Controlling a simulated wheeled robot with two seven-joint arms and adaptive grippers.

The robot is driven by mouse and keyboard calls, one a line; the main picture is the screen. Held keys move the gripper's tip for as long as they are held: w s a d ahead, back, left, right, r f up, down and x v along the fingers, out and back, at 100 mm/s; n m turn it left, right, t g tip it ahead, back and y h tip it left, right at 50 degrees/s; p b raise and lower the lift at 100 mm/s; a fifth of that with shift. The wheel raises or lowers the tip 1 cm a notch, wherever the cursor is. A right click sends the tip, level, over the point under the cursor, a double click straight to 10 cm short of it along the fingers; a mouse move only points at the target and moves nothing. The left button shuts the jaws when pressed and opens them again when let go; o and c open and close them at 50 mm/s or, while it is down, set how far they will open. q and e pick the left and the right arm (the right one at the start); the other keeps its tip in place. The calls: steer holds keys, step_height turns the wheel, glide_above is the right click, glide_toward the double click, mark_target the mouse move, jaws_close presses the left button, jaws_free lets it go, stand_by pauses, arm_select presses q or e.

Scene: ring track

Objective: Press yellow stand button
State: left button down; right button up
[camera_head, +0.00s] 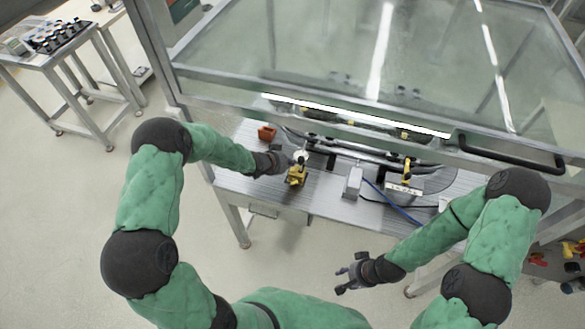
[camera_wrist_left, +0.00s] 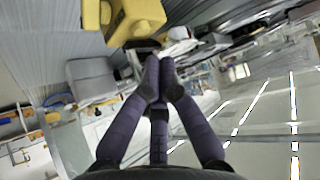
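The small yellow stand (camera_head: 296,177) is on the metal work surface, in front of the glass-covered machine. In the left wrist view the yellow stand (camera_wrist_left: 138,18) is a blocky yellow body at the top edge, partly cut off. My left gripper (camera_head: 288,161) is just beside and above the stand in the head view. In the left wrist view its dark fingertips (camera_wrist_left: 160,78) are drawn together with nothing between them. I cannot tell whether they touch the stand. A pale round part (camera_head: 301,156) shows by the fingertips. My right gripper (camera_head: 343,280) is low, away from the table, with its fingers spread and empty.
A grey box (camera_head: 353,182) with a blue cable stands to the right, near another yellow part (camera_head: 407,170). The glass cover (camera_head: 330,60) with its dark handle (camera_head: 510,155) hangs over the back.

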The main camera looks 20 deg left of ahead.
arm_select(q)
steer(key=shift+r+p, duration=1.55)
steer(key=shift+r, duration=0.5)
steer(key=shift+f, duration=0.1)
